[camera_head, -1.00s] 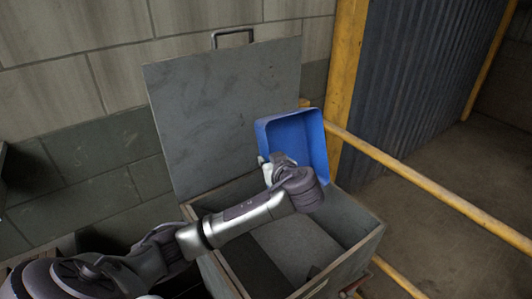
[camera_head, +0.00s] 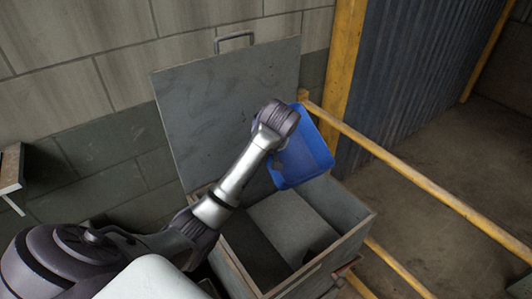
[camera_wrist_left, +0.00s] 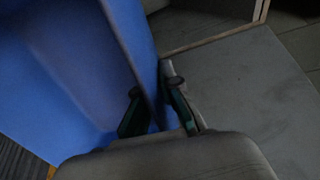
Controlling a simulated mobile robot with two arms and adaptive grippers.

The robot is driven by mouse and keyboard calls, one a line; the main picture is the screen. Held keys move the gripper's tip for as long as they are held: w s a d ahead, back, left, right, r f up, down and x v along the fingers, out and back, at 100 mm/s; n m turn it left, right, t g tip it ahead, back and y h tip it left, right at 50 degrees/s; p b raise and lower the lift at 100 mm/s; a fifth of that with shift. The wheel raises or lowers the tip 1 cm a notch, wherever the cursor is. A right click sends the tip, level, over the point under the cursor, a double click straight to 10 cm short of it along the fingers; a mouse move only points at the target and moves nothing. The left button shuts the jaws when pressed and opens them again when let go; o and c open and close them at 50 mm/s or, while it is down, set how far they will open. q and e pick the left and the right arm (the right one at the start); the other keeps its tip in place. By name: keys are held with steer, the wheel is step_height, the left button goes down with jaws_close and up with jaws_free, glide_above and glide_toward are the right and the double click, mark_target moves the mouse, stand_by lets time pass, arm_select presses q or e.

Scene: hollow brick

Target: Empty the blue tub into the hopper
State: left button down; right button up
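The blue tub (camera_head: 312,158) is tipped steeply above the back right part of the hopper (camera_head: 350,238), a grey open-topped box. Its wall (camera_wrist_left: 132,40) also shows in the left wrist view. My left gripper (camera_wrist_left: 152,88) has one finger on each side of that wall and is shut on it. In the head view the gripper is mostly hidden behind my wrist. The hopper's inside is partly visible, with a pale grey surface (camera_head: 288,222) and a dark patch. No contents show in the visible part of the tub. My right gripper is not in view.
A grey lid (camera_head: 215,115) with a handle stands raised behind the hopper. Yellow rails (camera_head: 420,182) run along its right side, joined to a yellow post (camera_head: 342,65). A block wall is behind. A small shelf (camera_head: 12,170) is at the left edge.

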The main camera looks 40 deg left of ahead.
arm_select(q)
steer(key=shift+w+r+g+h, duration=0.2)
steer(key=shift+g+h, duration=0.3)
steer(key=shift+h, duration=0.5)
steer(key=shift+w+r+h, duration=0.1)
steer(key=shift+w+h, duration=0.05)
steer(key=shift+h, duration=0.15)
steer(key=shift+s+a+g+h, duration=0.15)
steer(key=shift+s+g+h, duration=0.25)
steer(key=shift+g, duration=0.1)
steer(key=shift+w+h, duration=0.15)
steer(key=shift+h, duration=0.45)
steer(key=shift+d, duration=0.25)
steer(key=d+m+b, duration=0.1)
steer(key=d+b, duration=0.1)
steer(key=s+d+f+m+b, duration=0.1)
steer(key=d+b, duration=0.1)
steer(key=d+m+b, duration=0.1)
steer(key=d+b, duration=0.1)
steer(key=shift+s+d+f+m+g, duration=0.2)
steer(key=shift+s+f+m+g, duration=0.1)
steer(key=shift+s+f+m, duration=0.1)
steer(key=s+d+f+m+b, duration=0.4)
steer(key=s+d, duration=0.1)
steer(key=s, duration=0.3)
steer(key=s+d+f+m+b, duration=0.4)
steer(key=s+d+f, duration=0.1)
steer(key=s, duration=0.4)
steer(key=shift+d+m, duration=0.3)
steer(key=shift+d, duration=0.3)
